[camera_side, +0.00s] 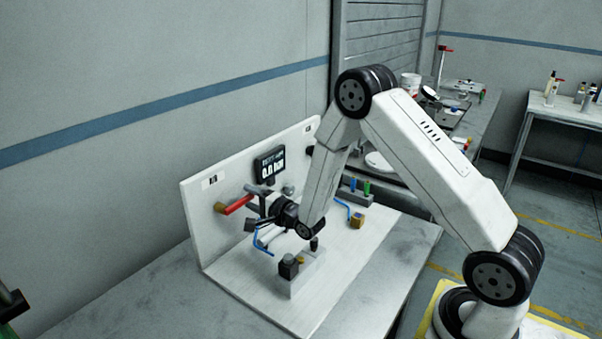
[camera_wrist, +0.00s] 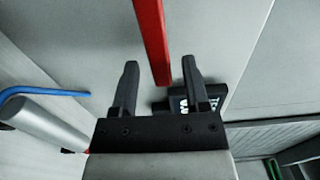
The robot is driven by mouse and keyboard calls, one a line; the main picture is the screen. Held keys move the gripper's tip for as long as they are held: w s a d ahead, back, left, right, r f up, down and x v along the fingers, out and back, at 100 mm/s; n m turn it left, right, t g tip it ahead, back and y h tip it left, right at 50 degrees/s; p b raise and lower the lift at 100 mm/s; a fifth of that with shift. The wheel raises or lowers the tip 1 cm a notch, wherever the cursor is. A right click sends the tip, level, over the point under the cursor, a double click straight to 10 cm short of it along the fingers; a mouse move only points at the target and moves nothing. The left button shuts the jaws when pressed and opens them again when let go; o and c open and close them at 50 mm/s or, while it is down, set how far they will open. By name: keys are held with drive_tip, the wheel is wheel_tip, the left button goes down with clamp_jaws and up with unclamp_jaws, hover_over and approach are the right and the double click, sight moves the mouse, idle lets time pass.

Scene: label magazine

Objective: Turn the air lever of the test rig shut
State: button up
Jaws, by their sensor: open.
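The air lever is a red bar (camera_side: 239,203) sticking out from the white upright panel of the test rig (camera_side: 205,215). In the wrist view the red lever (camera_wrist: 151,42) runs down from the top edge, its lower end between the two dark fingers. My gripper (camera_side: 254,207) is at the rig, just right of the lever. In the wrist view my gripper (camera_wrist: 160,65) is open, with a gap on both sides of the lever. I cannot tell whether the lever is at finger depth. The fingertips are partly hard to make out in the side view.
A black display (camera_side: 270,165) reading 0.0 stands above my gripper, close to one finger in the wrist view. A blue bent tube (camera_side: 262,244) and a block with dark knobs (camera_side: 300,273) are below. A brass-ended blue hose (camera_side: 356,219) lies to the right.

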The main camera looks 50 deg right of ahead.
drive_tip(key=s, duration=0.7)
idle(0.6)
drive_tip(key=s+a+n+g, duration=0.3)
drive_tip(key=s+n+g, duration=0.4)
drive_tip(key=s+n, duration=0.2)
drive_tip(key=s+a+r+n+g, duration=0.1)
drive_tip(key=s+a+n+g, duration=0.2)
drive_tip(key=s+n+g, duration=0.5)
drive_tip(key=s+n, duration=0.1)
drive_tip(key=s, duration=0.1)
drive_tip(key=shift+s+a+r, duration=0.25)
drive_tip(key=shift+s+a, duration=0.05)
drive_tip(key=shift+a, duration=0.1)
